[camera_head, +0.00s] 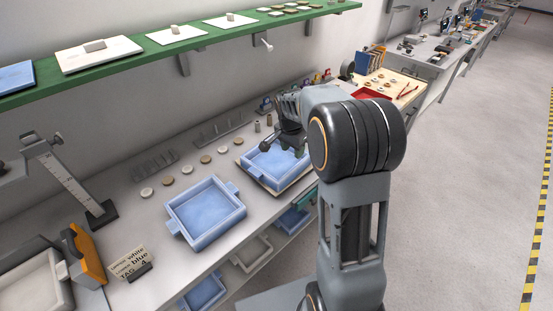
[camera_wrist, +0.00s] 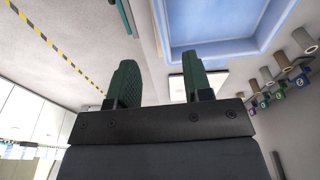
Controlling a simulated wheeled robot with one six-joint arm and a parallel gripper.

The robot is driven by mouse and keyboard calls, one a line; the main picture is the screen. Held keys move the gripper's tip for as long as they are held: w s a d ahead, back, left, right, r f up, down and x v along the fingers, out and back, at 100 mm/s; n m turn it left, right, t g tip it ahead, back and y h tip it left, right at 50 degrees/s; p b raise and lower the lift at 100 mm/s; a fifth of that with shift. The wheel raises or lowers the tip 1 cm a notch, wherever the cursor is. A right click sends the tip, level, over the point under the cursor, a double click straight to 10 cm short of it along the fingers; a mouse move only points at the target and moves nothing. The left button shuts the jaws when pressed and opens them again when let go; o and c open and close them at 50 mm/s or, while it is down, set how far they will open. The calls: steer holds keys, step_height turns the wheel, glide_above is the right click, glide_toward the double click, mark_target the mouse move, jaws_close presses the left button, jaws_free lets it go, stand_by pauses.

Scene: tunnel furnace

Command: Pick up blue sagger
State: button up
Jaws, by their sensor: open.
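Two blue saggers, open square trays with side lugs, sit on the bench. The nearer blue sagger (camera_head: 205,213) stands in the middle. The farther blue sagger (camera_head: 268,166) rests on a pale board to its right, partly hidden by my arm and gripper. My gripper (camera_head: 290,148) is at this farther sagger's far right part. In the wrist view my gripper (camera_wrist: 158,72) is open, with two green fingers spread apart and nothing between them. A blue sagger (camera_wrist: 215,22) fills the top right there, beyond the right finger. I cannot tell whether they touch.
More blue saggers (camera_head: 205,292) and a white sagger (camera_head: 252,253) lie on the lower shelf. A green wall shelf (camera_head: 180,48) runs above the bench. Small discs (camera_head: 187,169) line the back. A height gauge (camera_head: 70,182) stands left. The floor at right is clear.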

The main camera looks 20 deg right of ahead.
mark_target(295, 167)
steer(key=f, duration=0.4)
steer(key=d+f, duration=0.1)
steer(key=f, duration=0.2)
steer(key=shift+w+p, duration=0.25)
steer(key=shift+p, duration=0.1)
steer(key=shift+w+d+f+p, duration=0.15)
steer(key=shift+f+p, duration=0.15)
steer(key=shift+f, duration=0.55)
steer(key=shift+w+d+f+p, duration=0.1)
steer(key=shift+d+f+p, duration=0.15)
steer(key=shift+f, duration=0.6)
steer(key=shift+w+d+f+p, duration=0.1)
steer(key=shift+f+p, duration=0.25)
steer(key=shift+f, duration=0.5)
steer(key=shift+c, duration=0.2)
jaws_close()
steer(key=shift+r, duration=0.1)
